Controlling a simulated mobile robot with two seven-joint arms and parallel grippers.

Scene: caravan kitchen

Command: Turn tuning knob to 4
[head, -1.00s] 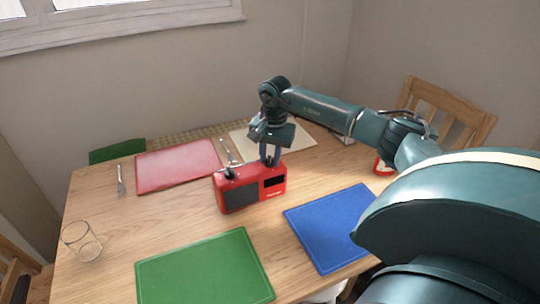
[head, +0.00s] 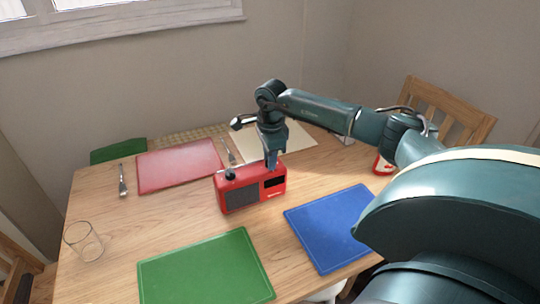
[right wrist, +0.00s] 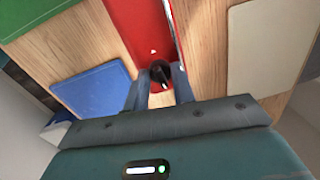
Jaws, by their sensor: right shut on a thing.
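The red radio (head: 237,197) stands on the wooden table, with a dark speaker grille and a small dark display on its front. A black knob (head: 231,174) shows on the left of its top. My right gripper (head: 271,163) points down at the right end of the radio's top. In the right wrist view, its two fingers (right wrist: 160,88) are on both sides of a dark knob (right wrist: 158,71), shut on it. A small white mark (right wrist: 153,51) shows on the red top beside the knob. Any numbers are too small to read. My left gripper is not in view.
A blue board (head: 330,228) lies right of the radio, a green board (head: 205,268) in front, and a red board (head: 180,166) behind left. A cream board (head: 290,143) lies behind. A glass (head: 84,241) stands at the left. Forks lie near the red board.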

